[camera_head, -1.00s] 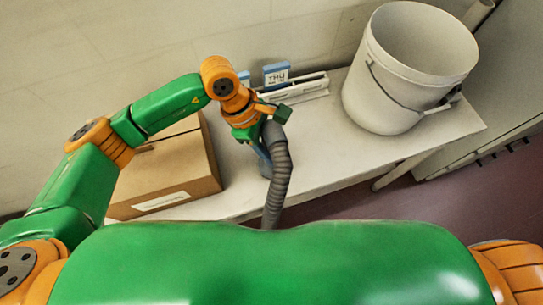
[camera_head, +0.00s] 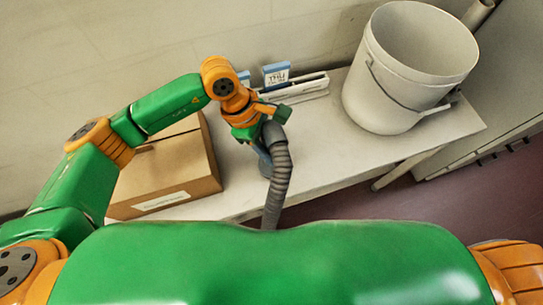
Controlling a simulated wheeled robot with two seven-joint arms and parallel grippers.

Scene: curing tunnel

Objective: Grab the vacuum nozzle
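A grey ribbed vacuum hose (camera_head: 278,175) runs from my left gripper down over the table's front edge and out of sight behind my body. Its upper end, where the nozzle would be, is at my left gripper (camera_head: 266,128). The gripper and wrist hide most of that end, and a bluish part shows just below the gripper. I cannot see the fingertips clearly enough to tell whether they are closed on it. My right gripper is not in view; only an orange part of that arm shows at the lower right.
A closed cardboard box (camera_head: 175,170) stands left of the hose on the white table (camera_head: 330,150). A large white bucket (camera_head: 400,90) stands at the right. A small blue-and-white calendar block (camera_head: 276,74) and a white rail sit behind the gripper. The table between hose and bucket is clear.

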